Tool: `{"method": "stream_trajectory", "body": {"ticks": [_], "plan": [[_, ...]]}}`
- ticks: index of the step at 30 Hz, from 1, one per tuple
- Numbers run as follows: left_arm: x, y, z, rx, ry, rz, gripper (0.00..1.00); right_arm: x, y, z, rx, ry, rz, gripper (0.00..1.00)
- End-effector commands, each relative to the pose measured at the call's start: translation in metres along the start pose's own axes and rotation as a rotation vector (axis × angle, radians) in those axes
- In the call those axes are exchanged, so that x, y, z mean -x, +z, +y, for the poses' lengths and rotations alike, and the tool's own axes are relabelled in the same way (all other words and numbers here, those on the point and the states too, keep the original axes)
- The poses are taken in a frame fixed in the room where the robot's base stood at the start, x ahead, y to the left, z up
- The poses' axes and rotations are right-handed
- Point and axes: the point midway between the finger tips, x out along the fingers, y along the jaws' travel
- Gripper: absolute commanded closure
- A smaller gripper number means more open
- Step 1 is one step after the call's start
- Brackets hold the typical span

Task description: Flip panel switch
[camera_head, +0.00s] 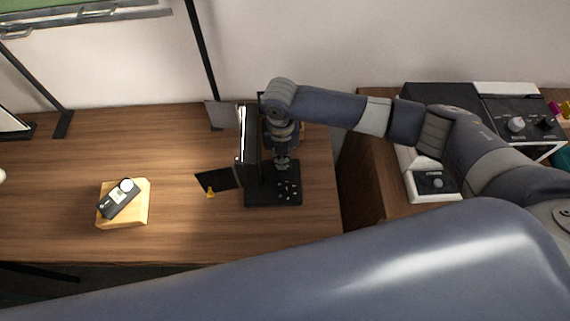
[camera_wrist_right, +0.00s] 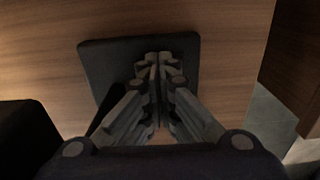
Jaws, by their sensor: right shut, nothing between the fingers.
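A black panel unit stands on the wooden table, with a flat base (camera_head: 260,197) and an upright slab (camera_head: 247,145) on its left side. Small light marks show on the base; I cannot make out a switch or its position. My right gripper (camera_head: 282,164) points down over the base, just right of the upright slab, its fingers together and empty. In the right wrist view, the shut fingertips (camera_wrist_right: 159,60) are over the dark base plate (camera_wrist_right: 105,58); I cannot tell whether they touch it. My left gripper is not in view.
A yellow block (camera_head: 139,210) carries a small dark device (camera_head: 118,204) at the left. A black card (camera_head: 216,179) lies left of the panel. A side desk (camera_head: 375,185) holds black and white equipment (camera_head: 437,184).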

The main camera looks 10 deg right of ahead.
Motion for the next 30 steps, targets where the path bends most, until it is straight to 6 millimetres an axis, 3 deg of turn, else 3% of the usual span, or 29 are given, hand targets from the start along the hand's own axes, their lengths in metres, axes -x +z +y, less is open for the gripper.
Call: {"method": "stream_trajectory", "body": {"ticks": [30], "plan": [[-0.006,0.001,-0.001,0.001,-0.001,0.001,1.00,-0.011,0.000,0.000,0.001,0.000,0.000,1.00]]}}
